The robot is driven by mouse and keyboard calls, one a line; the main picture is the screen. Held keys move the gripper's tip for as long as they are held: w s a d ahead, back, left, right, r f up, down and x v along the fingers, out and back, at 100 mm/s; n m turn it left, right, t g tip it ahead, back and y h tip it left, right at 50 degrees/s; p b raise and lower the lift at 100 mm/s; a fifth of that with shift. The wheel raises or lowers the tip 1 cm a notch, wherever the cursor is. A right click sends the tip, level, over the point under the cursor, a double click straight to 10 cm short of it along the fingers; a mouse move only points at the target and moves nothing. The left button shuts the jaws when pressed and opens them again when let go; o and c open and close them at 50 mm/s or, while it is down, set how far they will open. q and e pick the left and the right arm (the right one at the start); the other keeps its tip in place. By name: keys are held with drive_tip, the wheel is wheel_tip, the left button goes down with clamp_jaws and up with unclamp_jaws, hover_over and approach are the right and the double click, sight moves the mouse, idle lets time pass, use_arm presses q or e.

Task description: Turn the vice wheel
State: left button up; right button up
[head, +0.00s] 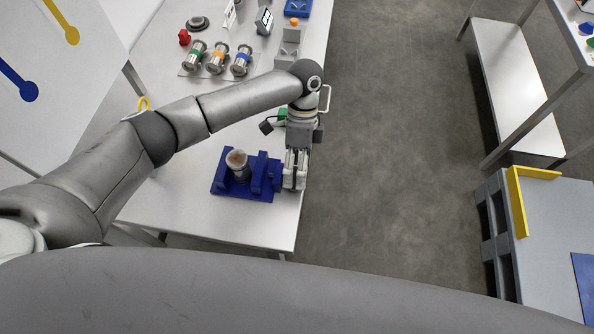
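The blue vice (262,172) sits near the front edge of the white table. A grey cylindrical part with a brownish top (238,166) stands upright between its jaws. My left gripper (294,182) points down at the right end of the vice, close to the table's right edge. Its fingers cover the place where the vice wheel would be, and I cannot make out the wheel. I cannot tell whether the fingers are open or closed on it. My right gripper is out of view.
On the white table (200,205), a tray area holds several metal cylinders with coloured bands (217,59). A red knob (184,37) and a grey holder (288,46) are farther back. A grey pallet (541,215) stands at the right, beyond open floor.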

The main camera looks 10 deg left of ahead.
use_arm(q)
drive_tip(key=v, duration=1)
drive_tip(key=shift+r, duration=0.2)
drive_tip(key=shift+w, duration=0.1)
